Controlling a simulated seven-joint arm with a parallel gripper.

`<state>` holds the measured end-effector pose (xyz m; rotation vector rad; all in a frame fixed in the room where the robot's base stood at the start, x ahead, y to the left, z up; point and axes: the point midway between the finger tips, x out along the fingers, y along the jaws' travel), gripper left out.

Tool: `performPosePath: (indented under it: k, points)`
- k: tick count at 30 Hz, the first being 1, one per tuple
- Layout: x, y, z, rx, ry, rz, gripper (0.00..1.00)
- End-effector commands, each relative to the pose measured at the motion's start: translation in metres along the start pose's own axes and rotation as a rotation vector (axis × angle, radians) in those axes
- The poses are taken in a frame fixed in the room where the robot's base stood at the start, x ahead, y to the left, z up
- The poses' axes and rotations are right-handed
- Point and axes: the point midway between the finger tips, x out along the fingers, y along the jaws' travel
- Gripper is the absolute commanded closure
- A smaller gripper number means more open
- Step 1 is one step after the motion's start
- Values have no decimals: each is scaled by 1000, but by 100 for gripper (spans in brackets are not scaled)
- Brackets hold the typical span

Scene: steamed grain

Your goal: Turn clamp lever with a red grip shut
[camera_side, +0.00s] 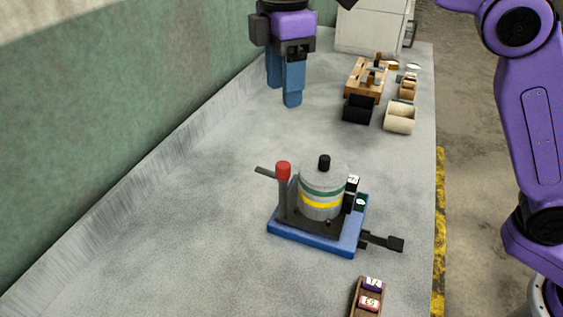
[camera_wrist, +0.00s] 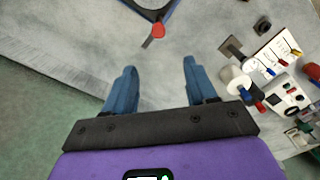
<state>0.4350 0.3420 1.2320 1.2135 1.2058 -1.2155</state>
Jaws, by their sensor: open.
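The clamp lever's red grip (camera_side: 283,171) tops a short dark upright post at the left side of a blue base (camera_side: 310,239) on the bench. In the wrist view the red grip (camera_wrist: 158,30) is near the top centre. A grey canister (camera_side: 322,185) with green and yellow bands and a black knob stands on the base beside the lever. My gripper (camera_side: 283,95) is open and empty, with blue fingers pointing down, above the bench and behind the fixture. In the wrist view my gripper (camera_wrist: 161,70) has its fingers wide apart, clear of the grip.
A black-ended bar (camera_side: 385,242) sticks out from the base's right side. A small tray (camera_side: 354,299) with labelled blocks lies in front. A wooden rack (camera_side: 366,76), a black block (camera_side: 357,110) and a cream roll (camera_side: 399,118) stand at the back right. The bench's left side is clear beside the green wall.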

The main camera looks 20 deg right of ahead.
Motion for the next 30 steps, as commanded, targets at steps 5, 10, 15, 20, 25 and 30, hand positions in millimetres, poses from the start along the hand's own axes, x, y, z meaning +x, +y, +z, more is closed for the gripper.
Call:
performPosePath:
  k: [5, 10, 15, 20, 25, 30]
  points:
    - [1, 3, -3, -9, -1, -1, 44]
    - [14, 3, -2, -8, -2, -2, 44]
    - [36, 3, -2, -9, -3, -3, 44]
    - [62, 2, -2, -8, -3, -3, 44]
    - [95, 2, -2, -7, -3, -3, 44]
    - [126, 3, -2, -7, -3, -3, 44]
